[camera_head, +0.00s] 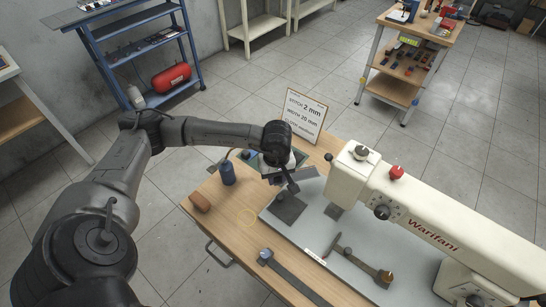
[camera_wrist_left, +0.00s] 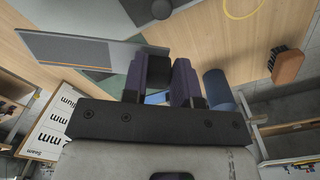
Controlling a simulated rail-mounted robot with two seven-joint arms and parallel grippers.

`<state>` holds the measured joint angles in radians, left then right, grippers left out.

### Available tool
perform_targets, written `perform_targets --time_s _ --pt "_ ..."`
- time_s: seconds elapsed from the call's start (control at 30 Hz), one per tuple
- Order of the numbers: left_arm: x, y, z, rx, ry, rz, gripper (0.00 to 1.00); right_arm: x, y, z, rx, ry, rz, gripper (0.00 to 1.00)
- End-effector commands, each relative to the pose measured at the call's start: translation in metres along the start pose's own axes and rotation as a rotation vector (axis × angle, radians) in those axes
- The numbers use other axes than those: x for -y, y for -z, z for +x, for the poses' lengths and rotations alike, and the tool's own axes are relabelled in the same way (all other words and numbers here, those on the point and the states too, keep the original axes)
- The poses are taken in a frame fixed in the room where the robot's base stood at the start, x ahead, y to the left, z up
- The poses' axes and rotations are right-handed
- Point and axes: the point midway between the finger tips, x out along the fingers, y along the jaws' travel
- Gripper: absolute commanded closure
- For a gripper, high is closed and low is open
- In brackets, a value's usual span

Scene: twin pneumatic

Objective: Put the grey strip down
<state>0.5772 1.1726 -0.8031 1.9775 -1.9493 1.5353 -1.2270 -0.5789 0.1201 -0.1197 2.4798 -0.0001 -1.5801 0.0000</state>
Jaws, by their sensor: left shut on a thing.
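My left gripper (camera_head: 286,180) is shut on the grey strip and holds it near the left end of the sewing machine's bed. In the left wrist view the grey strip (camera_wrist_left: 68,50) is a flat, long piece with a thin orange line along one edge. It sticks out to the left from between the purple-grey fingers of the gripper (camera_wrist_left: 160,68). In the head view the gripper and wrist partly hide it. I cannot tell whether the strip touches the surface below. My right gripper is not in view.
The cream sewing machine (camera_head: 440,220) stands on a grey bed (camera_head: 335,245) on the wooden table (camera_head: 225,232). A dark square (camera_head: 290,209) shows on the bed. A blue spool (camera_head: 228,173), a brown brush (camera_head: 200,202), a yellow ring (camera_head: 247,218) and a sign (camera_head: 305,115) are nearby.

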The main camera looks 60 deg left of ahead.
Motion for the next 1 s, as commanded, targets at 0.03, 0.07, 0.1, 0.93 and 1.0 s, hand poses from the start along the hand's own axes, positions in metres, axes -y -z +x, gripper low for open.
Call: perform_targets --time_s 0.03,0.07,0.1,0.93,1.0 --pt "0.000 0.021 0.000 -0.003 0.001 -0.101 0.96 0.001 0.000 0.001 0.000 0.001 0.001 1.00" --pt "0.001 0.033 -0.001 -0.003 0.003 -0.161 0.96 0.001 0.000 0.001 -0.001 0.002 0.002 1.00" --pt "0.001 0.048 -0.002 -0.003 0.003 -0.238 0.96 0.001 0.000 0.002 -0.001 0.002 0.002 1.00" --pt "0.012 0.124 0.040 0.000 0.001 -0.655 0.96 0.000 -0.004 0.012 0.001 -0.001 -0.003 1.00" --pt "0.012 0.124 0.045 0.001 0.001 -0.654 0.96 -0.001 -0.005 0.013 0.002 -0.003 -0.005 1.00"
